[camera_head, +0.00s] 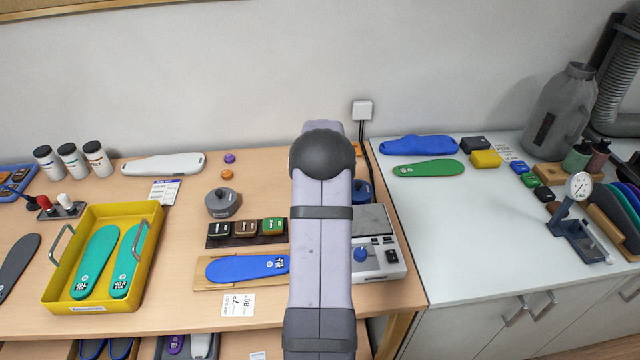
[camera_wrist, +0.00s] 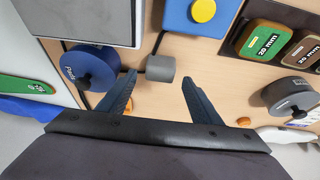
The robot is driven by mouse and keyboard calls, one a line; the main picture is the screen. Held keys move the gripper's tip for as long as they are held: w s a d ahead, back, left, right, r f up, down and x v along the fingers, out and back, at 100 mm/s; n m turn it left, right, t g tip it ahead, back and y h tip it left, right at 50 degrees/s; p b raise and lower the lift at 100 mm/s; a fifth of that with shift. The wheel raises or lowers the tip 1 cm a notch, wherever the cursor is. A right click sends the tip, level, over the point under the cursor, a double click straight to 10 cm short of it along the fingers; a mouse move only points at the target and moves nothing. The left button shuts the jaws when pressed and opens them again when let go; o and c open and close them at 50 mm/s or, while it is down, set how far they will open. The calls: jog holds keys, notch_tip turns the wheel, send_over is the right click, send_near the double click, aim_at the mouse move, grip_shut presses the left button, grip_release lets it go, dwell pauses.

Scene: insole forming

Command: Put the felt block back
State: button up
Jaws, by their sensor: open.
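A small grey block (camera_wrist: 160,68), which looks like the felt block, shows in the wrist view on the wooden table. My gripper (camera_wrist: 159,80) is open, with one dark blue finger to each side of the block's line. The block appears just beyond the fingertips, and I see no contact. In the head view my arm hides the gripper and the grey block. A blue round pot (camera_wrist: 90,67) marked "Pads" stands left of the block in the wrist view.
A blue box with a yellow button (camera_wrist: 200,14) and a tray of thickness blocks (camera_head: 246,241) are close by. A grey round pot (camera_head: 223,203), a scale (camera_head: 378,258) and a power cable border the spot. Bare wood lies between the orange knobs and the block.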

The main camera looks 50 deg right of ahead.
jog(key=b+v, duration=0.1)
jog(key=v, duration=0.6)
jog(key=shift+r+b, duration=0.35)
jog(key=shift+s+a, duration=0.15)
jog(key=w+a+f+n+g+y, duration=0.1)
jog(key=a+n+y, duration=0.3)
jog(key=a, duration=2.4)
jog(key=s+a+f+n+g, duration=0.2)
jog(key=s+a+n, duration=0.3)
jog(key=s+a, duration=0.8)
jog(key=shift+s+a+f+h, duration=0.35)
jog(key=shift+a+f, duration=0.25)
jog(key=shift+a, duration=0.6)
jog(key=shift+w, duration=0.1)
